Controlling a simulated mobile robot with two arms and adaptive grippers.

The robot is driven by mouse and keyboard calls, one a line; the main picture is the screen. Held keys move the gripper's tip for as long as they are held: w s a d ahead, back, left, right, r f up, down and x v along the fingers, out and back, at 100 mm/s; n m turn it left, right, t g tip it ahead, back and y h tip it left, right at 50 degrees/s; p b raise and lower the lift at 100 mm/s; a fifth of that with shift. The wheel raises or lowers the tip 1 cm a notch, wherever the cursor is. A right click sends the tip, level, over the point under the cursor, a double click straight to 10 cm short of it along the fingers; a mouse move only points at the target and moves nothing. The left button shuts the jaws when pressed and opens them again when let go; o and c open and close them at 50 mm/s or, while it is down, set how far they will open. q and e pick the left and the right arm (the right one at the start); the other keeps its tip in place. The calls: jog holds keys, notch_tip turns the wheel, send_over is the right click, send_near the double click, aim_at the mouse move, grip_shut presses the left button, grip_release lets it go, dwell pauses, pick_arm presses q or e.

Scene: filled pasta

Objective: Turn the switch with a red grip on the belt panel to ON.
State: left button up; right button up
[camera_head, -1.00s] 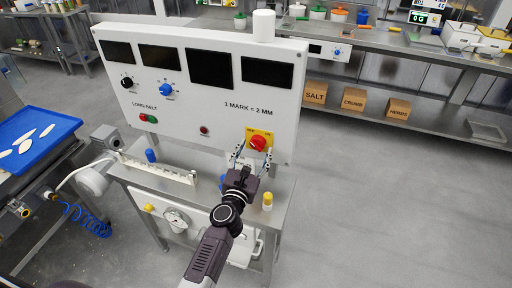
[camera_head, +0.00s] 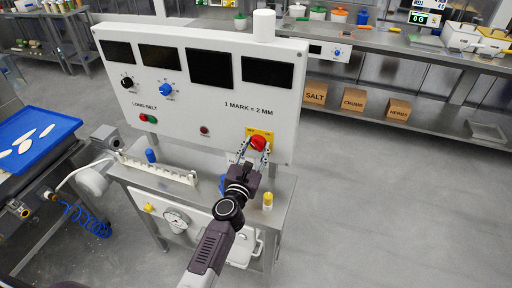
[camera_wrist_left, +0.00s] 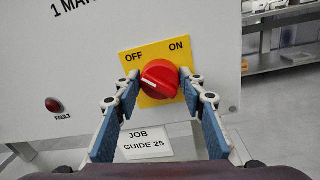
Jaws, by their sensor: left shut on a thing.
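The red switch grip (camera_head: 258,143) sits on a yellow plate (camera_head: 267,134) at the lower right of the white belt panel (camera_head: 215,110). In the left wrist view the red grip (camera_wrist_left: 160,79) is on the yellow plate (camera_wrist_left: 152,54), with OFF at upper left and ON at upper right. A pale mark on the grip points left, toward the OFF side. My left gripper (camera_head: 254,146) is at the panel; its two fingertips (camera_wrist_left: 158,82) are shut on the red grip, one on each side. My right gripper is not in view.
A red FAULT lamp (camera_wrist_left: 54,105) is left of the switch. A blue tray (camera_head: 40,138) is at left.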

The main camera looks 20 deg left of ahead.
pick_arm(q)
jog(key=m+b, duration=0.1)
jog(key=m, duration=0.2)
jog(key=shift+f+m, duration=0.15)
jog(key=shift+m, duration=0.25)
jog(key=m, duration=0.5)
jog(key=shift+d+m+t+b, duration=0.1)
jog(key=shift+m+t+b, duration=0.2)
jog(key=shift+b, duration=0.1)
jog(key=m+h, duration=0.1)
jog(key=m, duration=0.3)
jog(key=shift+f+m, duration=0.15)
jog(key=shift+m, duration=0.25)
jog(key=shift+f+m, duration=0.1)
jog(key=shift+m, duration=2.1)
jog(key=o, duration=1.1)
jog(key=shift+o, duration=0.3)
